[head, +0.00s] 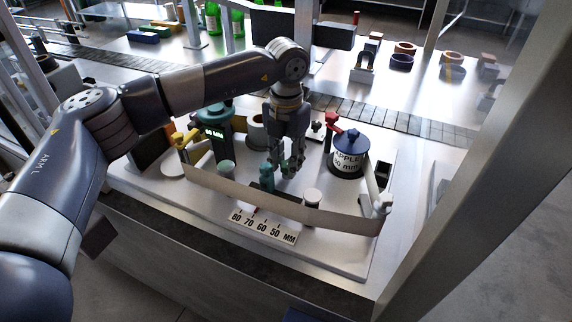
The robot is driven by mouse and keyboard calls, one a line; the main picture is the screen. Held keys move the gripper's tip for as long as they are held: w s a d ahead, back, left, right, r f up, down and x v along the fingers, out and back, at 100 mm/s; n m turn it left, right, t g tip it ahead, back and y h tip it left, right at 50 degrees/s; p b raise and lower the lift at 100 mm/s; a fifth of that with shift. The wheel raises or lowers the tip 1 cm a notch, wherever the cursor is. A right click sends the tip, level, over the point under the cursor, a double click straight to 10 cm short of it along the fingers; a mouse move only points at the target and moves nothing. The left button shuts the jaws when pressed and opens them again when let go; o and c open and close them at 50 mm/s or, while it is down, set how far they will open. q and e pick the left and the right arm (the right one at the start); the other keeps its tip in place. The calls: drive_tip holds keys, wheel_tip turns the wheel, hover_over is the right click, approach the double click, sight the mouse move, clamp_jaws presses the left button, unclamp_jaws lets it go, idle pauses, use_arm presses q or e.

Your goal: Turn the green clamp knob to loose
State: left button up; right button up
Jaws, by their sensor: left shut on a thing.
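The green clamp knob (267,179) stands above the front of the machine plate, behind the millimetre scale (262,229). My left gripper (287,168) points down at it from above and is shut on it. The fingers overlap the knob's right side in the head view, so the exact grip and the knob's turn angle are hard to make out. My right gripper is not in view.
A pale strip (270,208) runs in front of the knob. A blue-lidded "APPLE" jar (348,157) stands to the right, and a green unit with a display (214,134) to the left. A slatted conveyor (390,120) passes behind.

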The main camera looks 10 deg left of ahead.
use_arm(q)
drive_tip(key=shift+n+b, duration=0.3)
drive_tip(key=shift+n, duration=0.3)
drive_tip(key=shift+r, duration=0.1)
drive_tip(key=o, duration=1.1)
wheel_tip(320, 180, up, 12)
drive_tip(key=shift+f, duration=0.1)
